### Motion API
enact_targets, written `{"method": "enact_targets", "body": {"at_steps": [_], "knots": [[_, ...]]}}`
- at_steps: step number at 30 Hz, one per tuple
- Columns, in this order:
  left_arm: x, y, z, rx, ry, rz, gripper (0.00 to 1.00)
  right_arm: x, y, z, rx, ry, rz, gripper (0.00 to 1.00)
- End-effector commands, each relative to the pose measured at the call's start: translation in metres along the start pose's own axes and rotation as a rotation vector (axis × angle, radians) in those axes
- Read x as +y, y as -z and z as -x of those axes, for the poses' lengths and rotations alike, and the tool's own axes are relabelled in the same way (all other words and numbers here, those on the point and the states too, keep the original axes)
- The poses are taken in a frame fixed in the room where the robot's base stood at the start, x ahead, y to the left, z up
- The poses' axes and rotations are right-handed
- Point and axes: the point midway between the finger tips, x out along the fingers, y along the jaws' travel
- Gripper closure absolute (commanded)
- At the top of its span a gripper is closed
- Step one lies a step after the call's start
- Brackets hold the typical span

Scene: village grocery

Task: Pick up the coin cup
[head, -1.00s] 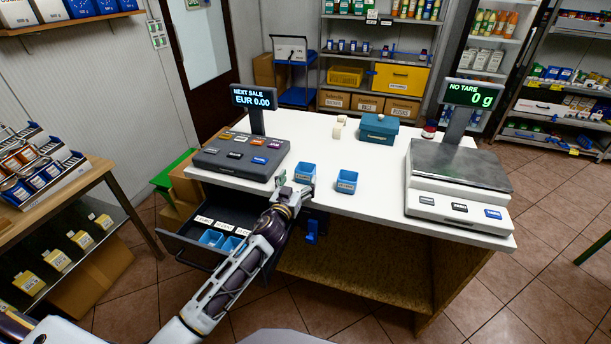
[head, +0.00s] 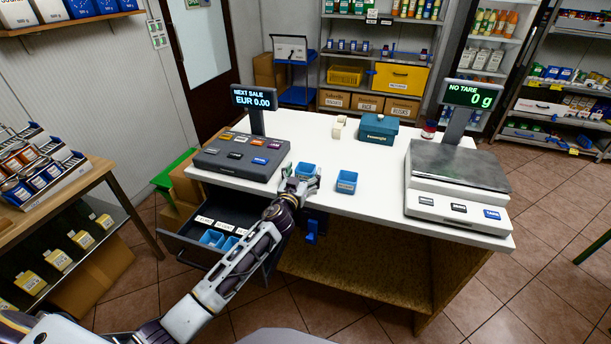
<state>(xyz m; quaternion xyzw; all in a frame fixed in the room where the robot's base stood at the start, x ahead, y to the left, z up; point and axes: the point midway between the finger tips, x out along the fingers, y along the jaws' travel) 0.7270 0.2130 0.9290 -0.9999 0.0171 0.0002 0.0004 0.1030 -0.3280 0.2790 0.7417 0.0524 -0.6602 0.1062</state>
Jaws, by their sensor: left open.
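Two small blue coin cups stand on the white counter. The left coin cup (head: 306,170) is partly hidden by my left gripper (head: 302,179), which is open and close around or against its near side; I cannot tell if they touch. The right coin cup (head: 346,182) stands apart to the right, with a label on its front. More blue cups (head: 212,238) sit in the open cash drawer (head: 197,250) below the counter edge. My right gripper is not in view.
The cash register (head: 240,156) stands left on the counter (head: 385,192), the scale (head: 458,180) right. A teal box (head: 379,130), small pale blocks (head: 338,130) and a red-and-white item (head: 429,130) sit at the back. The counter's middle is clear.

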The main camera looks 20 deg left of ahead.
Motion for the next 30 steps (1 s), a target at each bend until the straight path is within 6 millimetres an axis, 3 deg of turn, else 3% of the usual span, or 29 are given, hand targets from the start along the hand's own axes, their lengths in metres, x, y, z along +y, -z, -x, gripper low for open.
{"method": "enact_targets", "body": {"at_steps": [6,20,30], "knots": [[0.000,0.000,-0.008,0.000,0.000,0.001,0.16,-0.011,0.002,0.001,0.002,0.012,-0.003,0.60],[0.000,0.000,-0.008,0.000,0.000,0.001,0.16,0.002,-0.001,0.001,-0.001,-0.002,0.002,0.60],[0.000,0.000,-0.007,0.000,0.000,0.001,0.58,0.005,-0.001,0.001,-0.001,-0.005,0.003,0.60]]}}
